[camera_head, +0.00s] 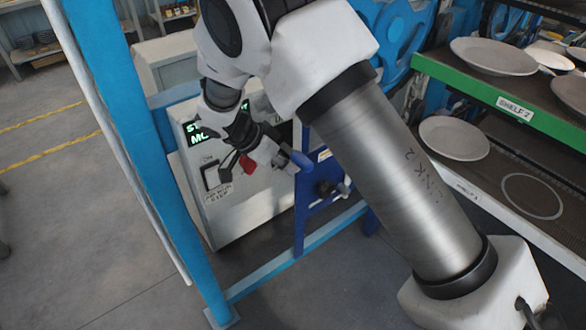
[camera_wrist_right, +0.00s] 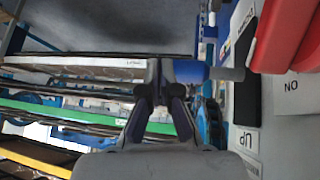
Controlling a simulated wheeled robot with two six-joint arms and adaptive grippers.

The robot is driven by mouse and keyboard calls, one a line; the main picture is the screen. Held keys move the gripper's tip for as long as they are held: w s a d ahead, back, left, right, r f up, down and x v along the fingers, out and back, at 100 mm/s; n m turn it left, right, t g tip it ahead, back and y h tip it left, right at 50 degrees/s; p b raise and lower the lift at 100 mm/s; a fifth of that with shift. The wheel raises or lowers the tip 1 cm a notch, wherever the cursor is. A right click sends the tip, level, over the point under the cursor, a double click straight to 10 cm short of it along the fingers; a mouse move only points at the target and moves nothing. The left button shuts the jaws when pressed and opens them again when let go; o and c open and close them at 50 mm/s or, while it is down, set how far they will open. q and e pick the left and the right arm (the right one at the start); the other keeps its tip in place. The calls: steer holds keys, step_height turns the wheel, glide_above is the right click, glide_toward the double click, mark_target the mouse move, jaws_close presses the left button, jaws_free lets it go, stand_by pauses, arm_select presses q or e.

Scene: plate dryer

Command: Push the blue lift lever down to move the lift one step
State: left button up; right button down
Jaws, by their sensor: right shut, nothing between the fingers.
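The blue lift lever (camera_head: 301,160) shows as a blue knob on the right side of the control box in the head view. In the right wrist view the blue knob (camera_wrist_right: 189,71) sits on a short grey rod, just beyond and partly behind my fingertips. My right gripper (camera_head: 281,161) is shut and empty. Its fingertips also show in the right wrist view (camera_wrist_right: 160,66), right beside the knob; I cannot tell whether they touch it. My left gripper is not in view.
The control box (camera_head: 245,213) has a green-lit display (camera_head: 196,132) and a red handle (camera_wrist_right: 285,38) near my right gripper. A blue frame post (camera_head: 135,120) stands left. Shelves with plates (camera_head: 493,57) stand right, with a green edge (camera_head: 470,88). Floor at left is clear.

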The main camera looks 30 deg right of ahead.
mark_target(299, 160)
steer(key=shift+t, duration=0.8)
steer(key=r, duration=0.1)
steer(key=w+r, duration=0.1)
steer(key=r, duration=0.1)
steer(key=w+r+b, duration=0.1)
steer(key=r, duration=0.1)
steer(key=shift+a, duration=0.35)
steer(key=b+x, duration=0.3)
steer(key=x, duration=0.3)
steer(key=shift+a, duration=0.1)
steer(key=shift+d+f+b, duration=0.35)
steer(key=shift+d+b, duration=0.05)
steer(key=shift+d, duration=0.05)
